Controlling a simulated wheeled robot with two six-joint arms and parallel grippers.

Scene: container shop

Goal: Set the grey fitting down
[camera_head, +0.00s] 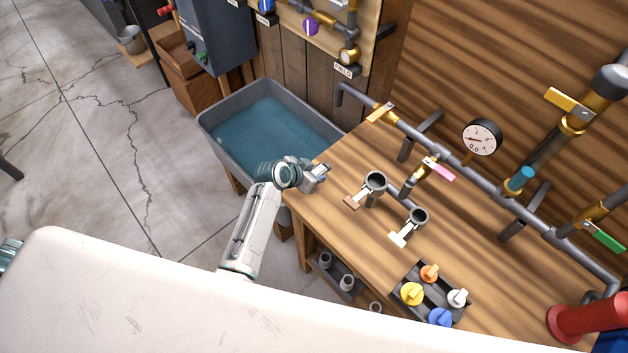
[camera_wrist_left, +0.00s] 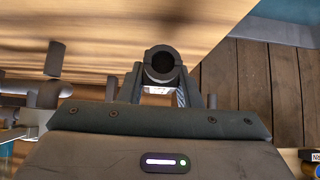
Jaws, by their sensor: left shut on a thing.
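My left gripper (camera_head: 319,172) is at the left end of the wooden bench, beside the water tub. It is shut on the grey fitting. In the left wrist view, the fitting's dark round opening (camera_wrist_left: 162,64) shows between the two fingers of the left gripper (camera_wrist_left: 163,88), with a pale part below it. In the head view the gripper hides most of the fitting. I cannot tell whether it touches the bench top (camera_head: 345,155).
Two grey fittings, one with a brown tab (camera_head: 375,183) and one with a white tab (camera_head: 418,217), stand right of the gripper. Pipework with a gauge (camera_head: 481,138) runs behind. A tray of coloured knobs (camera_head: 412,272) is nearer. The tub (camera_head: 212,130) holds water.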

